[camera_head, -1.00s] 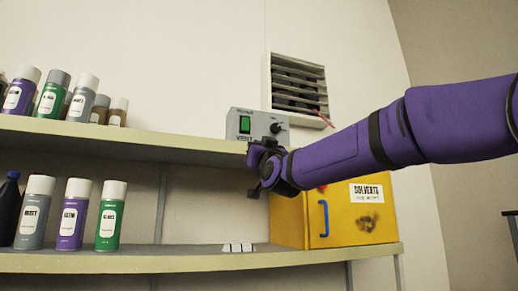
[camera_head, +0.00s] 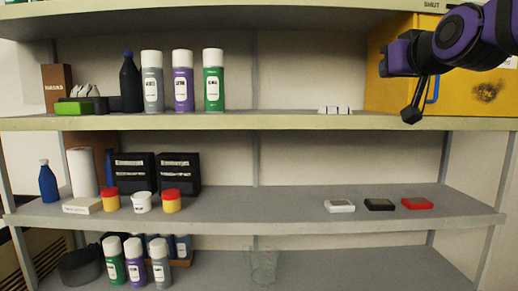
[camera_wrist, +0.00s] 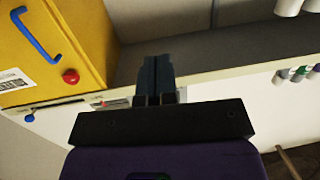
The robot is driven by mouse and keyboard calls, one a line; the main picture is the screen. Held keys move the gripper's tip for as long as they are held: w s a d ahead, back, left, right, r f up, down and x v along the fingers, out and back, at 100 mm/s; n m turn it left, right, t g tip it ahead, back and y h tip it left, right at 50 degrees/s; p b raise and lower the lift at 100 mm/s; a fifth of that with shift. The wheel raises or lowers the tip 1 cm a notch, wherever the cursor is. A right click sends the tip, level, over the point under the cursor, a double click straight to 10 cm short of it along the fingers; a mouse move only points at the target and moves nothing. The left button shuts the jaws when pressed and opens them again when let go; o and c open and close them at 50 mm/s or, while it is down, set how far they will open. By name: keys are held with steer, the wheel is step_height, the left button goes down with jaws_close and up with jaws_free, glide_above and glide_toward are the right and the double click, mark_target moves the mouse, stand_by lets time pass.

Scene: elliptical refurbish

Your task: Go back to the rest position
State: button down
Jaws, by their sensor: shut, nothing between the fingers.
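My gripper (camera_head: 411,114) shows at the upper right in the head view, at the end of my purple arm. It is in front of the yellow cabinet (camera_head: 390,38) and the upper shelf's edge, with its fingers pointing down. In the wrist view my gripper (camera_wrist: 155,60) has its two dark fingers together with nothing between them. The yellow cabinet (camera_wrist: 30,75) with a blue handle and a red knob is to the left there.
The shelf unit holds spray cans (camera_head: 182,85), black boxes (camera_head: 134,175), tubs (camera_head: 142,203), and three small flat items (camera_head: 379,205) on the middle shelf. A clear glass vessel (camera_head: 263,265) stands on the lowest shelf. The middle shelf's centre is bare.

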steer(key=s+d+f+g+h, duration=0.1)
steer(key=s+f+g, duration=0.4)
steer(key=s+f, duration=0.7)
steer(key=s+d+f+m+g, duration=0.1)
steer(key=s+d+f+g, duration=0.2)
steer(key=s+f, duration=0.9)
steer(key=f+g, duration=0.1)
steer(key=g, duration=0.2)
steer(key=shift+f+g+h, duration=0.2)
steer(key=shift+g+h, duration=0.1)
steer(key=shift+h, duration=0.1)
